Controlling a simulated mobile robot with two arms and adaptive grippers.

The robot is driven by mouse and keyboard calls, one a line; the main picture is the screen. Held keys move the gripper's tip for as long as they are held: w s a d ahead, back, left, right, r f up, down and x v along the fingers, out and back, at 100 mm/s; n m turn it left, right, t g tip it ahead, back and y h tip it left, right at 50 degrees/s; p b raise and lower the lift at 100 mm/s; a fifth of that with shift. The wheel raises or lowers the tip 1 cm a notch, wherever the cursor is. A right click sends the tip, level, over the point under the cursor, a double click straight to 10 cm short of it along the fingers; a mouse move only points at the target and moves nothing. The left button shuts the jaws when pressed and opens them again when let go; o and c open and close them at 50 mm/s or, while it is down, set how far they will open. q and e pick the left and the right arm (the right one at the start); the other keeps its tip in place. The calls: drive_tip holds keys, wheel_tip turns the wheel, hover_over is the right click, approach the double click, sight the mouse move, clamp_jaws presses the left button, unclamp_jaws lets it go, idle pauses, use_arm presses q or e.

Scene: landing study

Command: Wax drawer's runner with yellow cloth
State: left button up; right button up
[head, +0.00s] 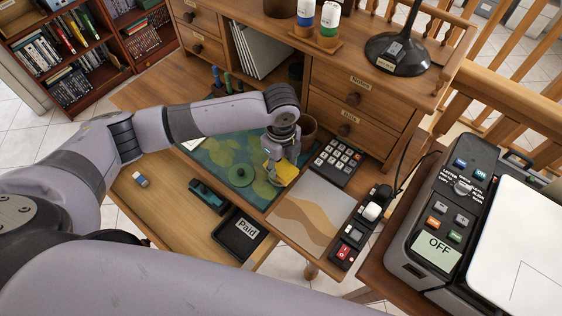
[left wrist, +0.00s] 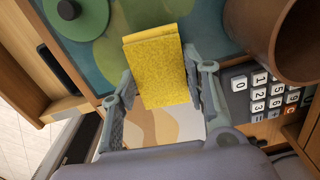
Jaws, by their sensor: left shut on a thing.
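My left gripper (head: 278,160) is shut on the yellow cloth (head: 286,173) above the green desk mat (head: 222,149). In the left wrist view the cloth (left wrist: 160,70) is a folded yellow pad between the two fingers of the left gripper (left wrist: 163,88). An open wooden drawer (head: 155,222) extends from the front of the desk, to the lower left of the gripper. I cannot make out its runner clearly. My right gripper is out of view; a large pale arm link of mine crosses the bottom of the head view.
The drawer holds an eraser (head: 141,180), a dark green tool (head: 208,196) and a black "Paid" tray (head: 240,235). A brown cup (left wrist: 293,40), a keypad (head: 337,162) and a switch box (head: 357,228) stand near the gripper. A grey machine (head: 440,215) is at right.

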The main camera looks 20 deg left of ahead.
sight(281, 166)
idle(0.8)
use_arm(q)
drive_tip(key=shift+s+f+p, duration=0.1)
drive_tip(key=shift+p, duration=0.25)
idle(0.4)
wheel_tip(281, 166, up, 7)
drive_tip(key=p, duration=0.8)
idle(0.5)
idle(0.3)
